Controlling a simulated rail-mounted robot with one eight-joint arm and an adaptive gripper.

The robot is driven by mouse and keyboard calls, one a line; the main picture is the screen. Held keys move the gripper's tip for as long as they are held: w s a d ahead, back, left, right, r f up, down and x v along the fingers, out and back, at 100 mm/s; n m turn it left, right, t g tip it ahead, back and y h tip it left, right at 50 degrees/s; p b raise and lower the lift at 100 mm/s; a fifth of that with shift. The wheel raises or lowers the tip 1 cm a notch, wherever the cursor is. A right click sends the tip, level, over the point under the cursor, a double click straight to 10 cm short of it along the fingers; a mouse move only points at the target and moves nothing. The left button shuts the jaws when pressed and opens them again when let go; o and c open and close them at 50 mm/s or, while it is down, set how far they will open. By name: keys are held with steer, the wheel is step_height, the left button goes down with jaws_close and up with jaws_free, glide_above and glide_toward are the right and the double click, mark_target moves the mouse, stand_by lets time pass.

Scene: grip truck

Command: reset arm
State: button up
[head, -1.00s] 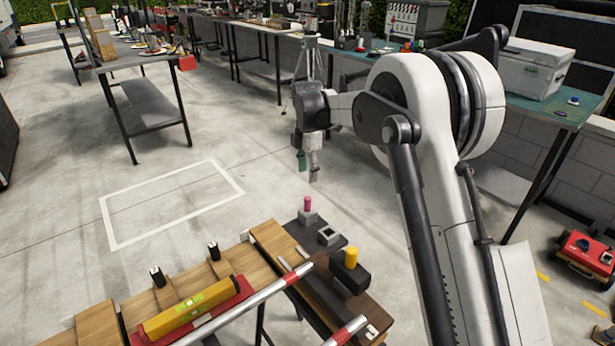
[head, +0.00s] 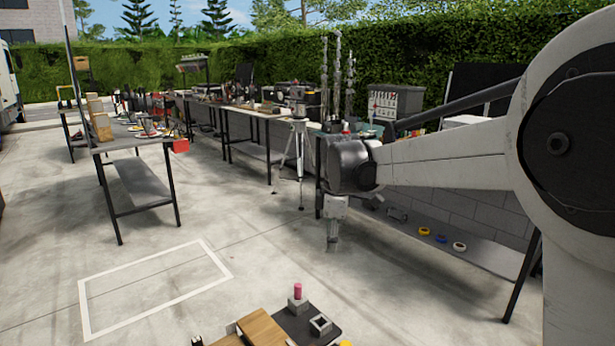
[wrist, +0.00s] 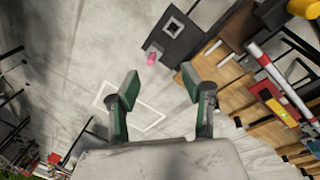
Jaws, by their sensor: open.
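My gripper (wrist: 158,88) is open and empty in the wrist view, its two green fingers spread apart over the concrete floor. In the head view my gripper (head: 333,240) hangs down at the end of the arm, above the floor beside the right-hand benches; its fingers are hard to make out there. The near bench's end with a pink cylinder (head: 298,291) on a grey block lies below and nearer than my gripper. The pink cylinder also shows beyond the fingers in the wrist view (wrist: 152,59).
A square grey socket block (head: 320,324) sits near the pink cylinder. A white rectangle (head: 160,285) is marked on open floor at left. A long bench (head: 480,258) with tape rolls on its lower shelf runs at right. A tripod (head: 300,165) stands behind my gripper.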

steer(key=s+d+r+m+t, duration=0.1)
steer(key=s+d+r+m, duration=0.25)
steer(key=s, duration=0.55)
steer(key=s+d+r+m+t, duration=0.2)
steer(key=s+d+m, duration=0.3)
steer(key=s, duration=0.3)
steer(key=s+d+f+m, duration=0.1)
steer(key=s+m, duration=0.1)
steer(key=s, duration=0.3)
steer(key=s+d+f+m+t, duration=0.1)
steer(key=s+d+f+m, duration=0.1)
steer(key=s, duration=0.4)
steer(key=s+d+f+m+t, duration=0.1)
steer(key=s+d+f+m, duration=0.1)
steer(key=s+m, duration=0.2)
steer(key=shift+s+d+f+p, duration=0.25)
steer(key=shift+s+p, duration=0.2)
steer(key=shift+s, duration=0.3)
steer(key=shift+m, duration=0.25)
